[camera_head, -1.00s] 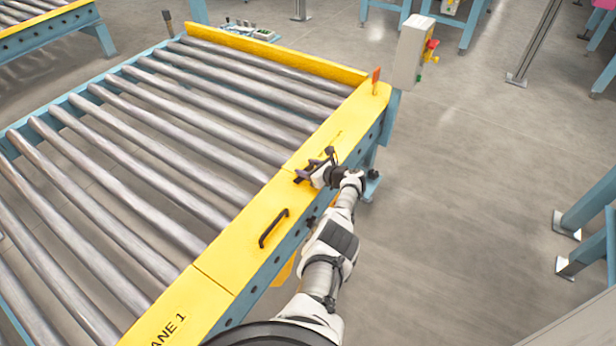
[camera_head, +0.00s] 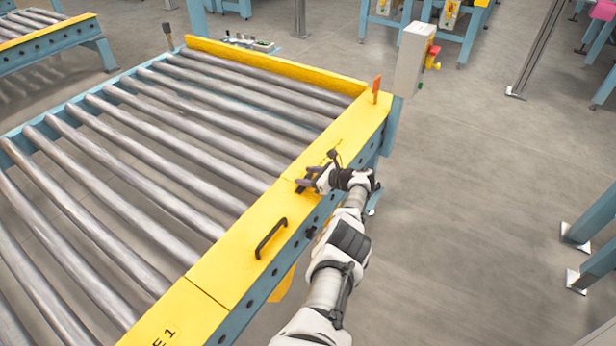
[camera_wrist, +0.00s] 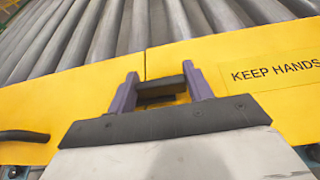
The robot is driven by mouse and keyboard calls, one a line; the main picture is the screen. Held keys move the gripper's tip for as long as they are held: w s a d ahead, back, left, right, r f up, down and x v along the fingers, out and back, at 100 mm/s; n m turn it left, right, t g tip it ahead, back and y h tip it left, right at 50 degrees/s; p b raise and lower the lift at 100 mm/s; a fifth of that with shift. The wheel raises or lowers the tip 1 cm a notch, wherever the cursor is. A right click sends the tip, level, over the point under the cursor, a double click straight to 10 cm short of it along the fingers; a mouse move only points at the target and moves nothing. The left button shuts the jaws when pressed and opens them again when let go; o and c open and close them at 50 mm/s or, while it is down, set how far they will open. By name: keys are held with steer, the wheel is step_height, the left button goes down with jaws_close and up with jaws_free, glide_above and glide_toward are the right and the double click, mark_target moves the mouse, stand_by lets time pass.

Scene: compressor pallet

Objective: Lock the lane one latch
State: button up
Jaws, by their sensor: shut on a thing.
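The lane one conveyor has a yellow side rail (camera_head: 238,255), with part of its lane label showing at the lower left of the head view. My gripper (camera_head: 304,183) is low over this rail, just past a seam between two yellow panels. In the wrist view, the purple fingers of my gripper (camera_wrist: 160,76) are shut on a small dark piece, which looks like the latch (camera_wrist: 158,90), on the yellow surface. The fingers and wrist hide much of the latch, so I cannot tell its exact position.
A black handle (camera_head: 270,238) stands on the rail nearer to me. An orange upright tab (camera_head: 376,90) and a grey control box (camera_head: 414,58) are at the far end. Metal rollers (camera_head: 150,170) fill the left side. The floor (camera_head: 470,200) at right is open.

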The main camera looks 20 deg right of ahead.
steer(key=o, duration=1)
steer(key=shift+w+r, duration=0.1)
steer(key=p+v, duration=0.6)
steer(key=v, duration=0.7)
steer(key=shift+s+d, duration=0.2)
steer(key=shift+s, duration=0.15)
steer(key=shift+w+r, duration=0.1)
